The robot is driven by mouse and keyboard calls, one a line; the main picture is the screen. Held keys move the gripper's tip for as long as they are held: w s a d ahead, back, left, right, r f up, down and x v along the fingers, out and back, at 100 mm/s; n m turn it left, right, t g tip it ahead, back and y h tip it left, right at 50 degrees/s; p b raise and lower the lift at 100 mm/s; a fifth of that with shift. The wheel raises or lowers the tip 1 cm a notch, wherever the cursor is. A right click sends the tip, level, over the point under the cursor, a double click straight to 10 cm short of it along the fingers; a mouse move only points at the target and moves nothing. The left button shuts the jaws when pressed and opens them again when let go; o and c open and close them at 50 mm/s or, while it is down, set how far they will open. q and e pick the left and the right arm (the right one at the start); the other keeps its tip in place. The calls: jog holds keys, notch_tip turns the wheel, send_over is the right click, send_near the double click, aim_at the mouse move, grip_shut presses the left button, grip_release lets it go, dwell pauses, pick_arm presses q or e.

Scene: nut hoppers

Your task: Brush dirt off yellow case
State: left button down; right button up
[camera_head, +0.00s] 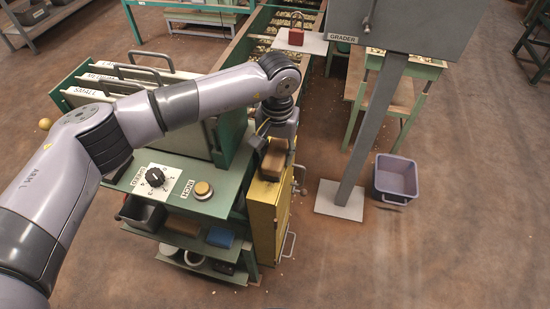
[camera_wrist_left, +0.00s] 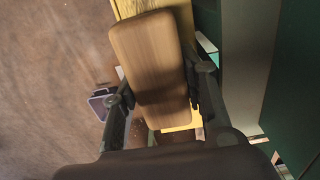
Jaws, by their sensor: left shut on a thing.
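The yellow case (camera_head: 263,212) stands upright at the right end of the green bench, with handles on its right side. A wooden-backed brush (camera_head: 273,160) is at the top of the case. My left gripper (camera_head: 272,143) is above the case and shut on the brush. In the left wrist view the brush (camera_wrist_left: 152,62) lies between the two fingers of the left gripper (camera_wrist_left: 160,100), and part of the yellow case (camera_wrist_left: 135,8) shows behind it. The bristles are hidden, and I cannot tell whether they touch the case. My right gripper is not in view.
The green bench (camera_head: 218,205) carries a dial panel (camera_head: 157,180) and a round button (camera_head: 203,189). A blue item (camera_head: 221,237) lies on the shelf below. A grey post (camera_head: 372,130) and a purple bin (camera_head: 396,178) stand right of the case. Open floor lies in front.

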aim_at(273, 164)
pick_arm(q)
jog(key=shift+w+r, duration=0.1)
jog(key=shift+w, duration=0.1)
jog(key=shift+s+f, duration=0.35)
jog(key=shift+s, duration=0.5)
jog(key=shift+s+a+f, duration=0.1)
jog(key=shift+s+a, duration=0.2)
jog(key=shift+s, duration=0.4)
jog(key=shift+s+a+f, duration=0.1)
jog(key=shift+s+a, duration=0.15)
jog(key=shift+s, duration=0.45)
jog(key=shift+s+a+b, duration=0.2)
jog(key=shift+s+a, duration=0.05)
jog(key=shift+s, duration=0.45)
jog(key=shift+s+a+b, duration=0.2)
jog(key=shift+s, duration=0.5)
jog(key=shift+s+a+r+b, duration=0.1)
jog(key=shift+s+a+b, duration=0.2)
jog(key=shift+s, duration=0.55)
jog(key=shift+s+a+r+b, duration=0.1)
jog(key=shift+s+a+b, duration=0.15)
jog(key=shift+s, duration=0.6)
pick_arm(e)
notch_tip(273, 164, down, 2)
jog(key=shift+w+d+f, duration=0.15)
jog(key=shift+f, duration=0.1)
